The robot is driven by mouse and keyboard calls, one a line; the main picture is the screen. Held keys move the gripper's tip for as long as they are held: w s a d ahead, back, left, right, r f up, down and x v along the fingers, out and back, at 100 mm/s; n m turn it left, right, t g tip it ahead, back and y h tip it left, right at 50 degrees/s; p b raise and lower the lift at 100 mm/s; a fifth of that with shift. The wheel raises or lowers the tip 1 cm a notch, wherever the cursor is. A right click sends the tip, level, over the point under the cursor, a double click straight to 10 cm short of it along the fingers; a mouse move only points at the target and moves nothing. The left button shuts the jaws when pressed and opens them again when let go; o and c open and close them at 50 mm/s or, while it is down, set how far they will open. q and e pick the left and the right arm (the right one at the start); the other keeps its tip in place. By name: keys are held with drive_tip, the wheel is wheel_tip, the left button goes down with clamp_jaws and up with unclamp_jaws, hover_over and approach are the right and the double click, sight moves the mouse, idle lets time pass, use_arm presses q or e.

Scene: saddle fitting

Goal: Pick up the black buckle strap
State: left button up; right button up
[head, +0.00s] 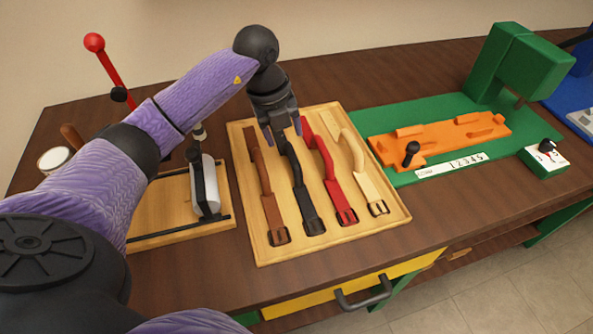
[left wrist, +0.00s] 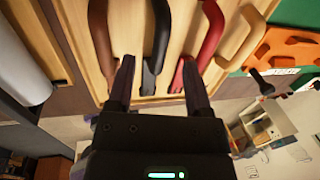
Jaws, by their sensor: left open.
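The black buckle strap (head: 302,190) lies on a light wooden tray (head: 260,250), between a brown strap (head: 266,190) on its left and a red strap (head: 327,175) on its right. Its buckle end points to the front. My left gripper (head: 284,138) is over the back part of the black strap and hides some of it. In the left wrist view the black strap (left wrist: 154,55) runs between the two open fingers (left wrist: 158,80). I cannot tell whether the fingers touch it. My right gripper does not show.
A cream strap (head: 362,170) lies at the tray's right. An orange fixture (head: 440,138) sits on a green mat (head: 400,178) beside a green press (head: 515,65). A wooden board with a grey-white device (head: 205,185) stands left of the tray. A yellow drawer (head: 330,298) is in front.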

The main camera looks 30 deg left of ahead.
sight(291, 153)
use_arm(q)
drive_tip(key=f, duration=0.2)
drive_tip(key=d+f+b, duration=0.1)
drive_tip(key=f, duration=0.3)
drive_tip(key=shift+d+b, duration=0.35)
drive_tip(key=shift+d, duration=0.05)
drive_tip(key=shift+w, duration=0.1)
drive_tip(key=shift+c, duration=0.9)
clamp_jaws()
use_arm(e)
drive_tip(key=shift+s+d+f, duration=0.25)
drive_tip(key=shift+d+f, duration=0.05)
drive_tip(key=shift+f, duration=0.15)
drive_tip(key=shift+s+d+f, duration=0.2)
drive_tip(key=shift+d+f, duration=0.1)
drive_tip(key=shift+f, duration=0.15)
